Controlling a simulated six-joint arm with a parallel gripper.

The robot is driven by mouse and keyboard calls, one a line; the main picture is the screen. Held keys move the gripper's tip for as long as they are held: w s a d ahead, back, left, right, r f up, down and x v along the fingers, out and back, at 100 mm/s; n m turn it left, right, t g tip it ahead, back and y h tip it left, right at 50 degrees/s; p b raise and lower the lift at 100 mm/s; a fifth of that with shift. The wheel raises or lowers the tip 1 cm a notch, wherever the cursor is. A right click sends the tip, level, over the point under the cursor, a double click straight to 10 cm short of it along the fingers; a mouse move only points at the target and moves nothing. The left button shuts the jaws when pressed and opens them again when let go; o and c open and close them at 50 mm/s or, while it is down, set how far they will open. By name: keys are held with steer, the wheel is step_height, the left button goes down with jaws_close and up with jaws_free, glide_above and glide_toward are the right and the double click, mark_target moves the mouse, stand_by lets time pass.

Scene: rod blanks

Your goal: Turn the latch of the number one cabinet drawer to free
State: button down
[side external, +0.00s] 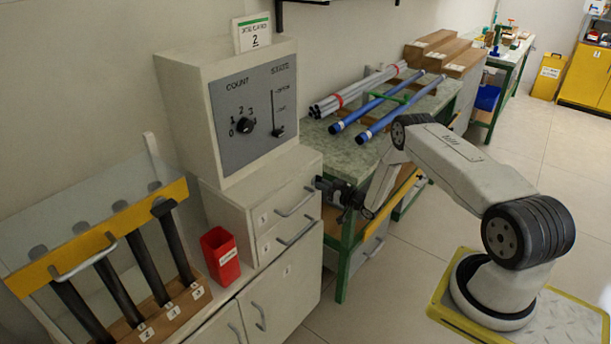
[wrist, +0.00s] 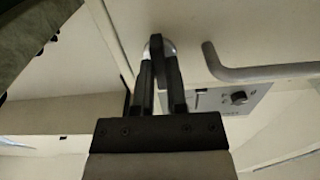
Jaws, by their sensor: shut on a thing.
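The upper cabinet drawer (side external: 275,212), labelled 1, is closed in the side view. Its bar handle (side external: 297,203) is on the front, and a bar handle also shows in the wrist view (wrist: 255,74). My gripper (side external: 321,184) is at the drawer's upper right corner. In the wrist view, my gripper's fingers (wrist: 161,70) are close together, shut on a small latch with a silvery round base (wrist: 169,48), left of the handle. The fingers hide most of the latch, so its turn angle is unclear. In the side view the latch is hidden behind my gripper.
A control box (side external: 205,115) with a dial and slider stands on the cabinet. A red bin (side external: 220,256) and a rack (side external: 95,232) of dark rods are to the left. A green-framed bench (side external: 430,103) with blue and grey rods stands close behind my gripper.

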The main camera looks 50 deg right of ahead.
steer(key=c, duration=0.7)
jaws_free()
steer(key=shift+o, duration=0.2)
steer(key=shift+s, duration=0.1)
steer(key=s, duration=0.7)
steer(key=shift+s, duration=0.35)
